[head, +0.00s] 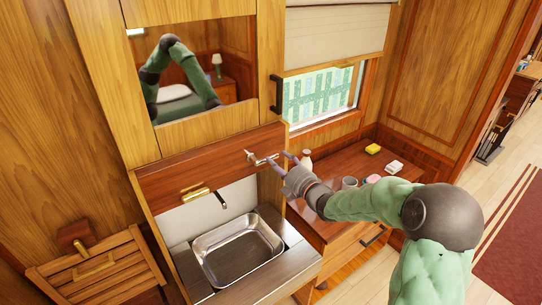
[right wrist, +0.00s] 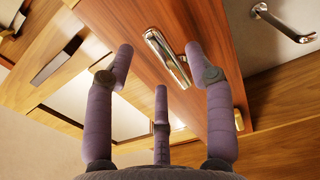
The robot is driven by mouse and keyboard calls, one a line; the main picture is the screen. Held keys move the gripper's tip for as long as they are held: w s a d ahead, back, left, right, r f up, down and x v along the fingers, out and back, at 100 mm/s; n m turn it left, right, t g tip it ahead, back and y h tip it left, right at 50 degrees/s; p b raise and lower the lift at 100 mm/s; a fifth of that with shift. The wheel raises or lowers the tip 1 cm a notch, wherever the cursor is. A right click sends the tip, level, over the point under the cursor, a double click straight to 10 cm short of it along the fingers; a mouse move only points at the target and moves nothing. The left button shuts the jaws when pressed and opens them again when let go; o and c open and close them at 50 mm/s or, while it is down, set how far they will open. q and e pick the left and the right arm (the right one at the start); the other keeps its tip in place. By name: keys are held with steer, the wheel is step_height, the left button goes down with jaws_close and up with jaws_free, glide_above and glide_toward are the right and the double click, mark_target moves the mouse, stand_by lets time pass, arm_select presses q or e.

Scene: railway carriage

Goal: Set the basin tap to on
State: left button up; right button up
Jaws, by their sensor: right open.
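The steel basin (head: 240,250) is set in a counter under a wood panel, and a dark spout (head: 218,200) comes out of the wall above it. A chrome tap lever (head: 256,158) is mounted on the wood panel near its right end. My right gripper (head: 282,161) is open, with its purple fingers close to the right of the lever. In the right wrist view the lever (right wrist: 167,58) lies ahead of and between the spread fingers, which are not closed on it. The spout shows at the top right there (right wrist: 284,22). My left gripper is not in view.
A mirror (head: 190,70) hangs above the panel, reflecting a green arm. A brass handle (head: 195,195) sits on the panel's lower edge.

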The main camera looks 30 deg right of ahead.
mark_target(273, 157)
steer(key=shift+w+a, duration=0.2)
steer(key=shift+w, duration=2.1)
steer(key=shift+r, duration=0.1)
jaws_close()
